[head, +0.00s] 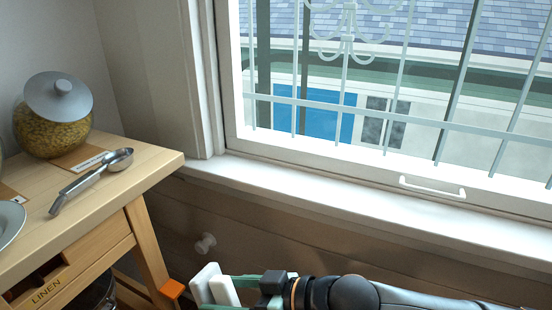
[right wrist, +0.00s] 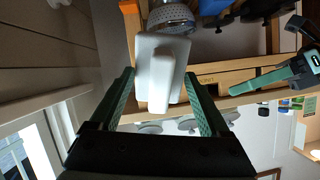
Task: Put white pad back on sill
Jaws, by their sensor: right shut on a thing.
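The white pad (head: 206,286) is a square plate with a thick block on its back, held upright low in the head view. My right gripper (head: 232,293) is shut on this block; the arm comes in from the right. The pad also shows in the right wrist view (right wrist: 150,52) between the two green fingers (right wrist: 163,88). The white sill (head: 330,201) runs below the window, above and behind the pad, and its visible part is bare. My left gripper (right wrist: 262,81) shows partly at the right of the right wrist view, and its jaw opening is unclear.
A wooden table (head: 143,160) at the left carries a jar (head: 54,122) and a metal scoop (head: 95,178). An orange block (head: 172,289) is on the table leg, close to the pad. A white handle (head: 432,187) is on the window frame.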

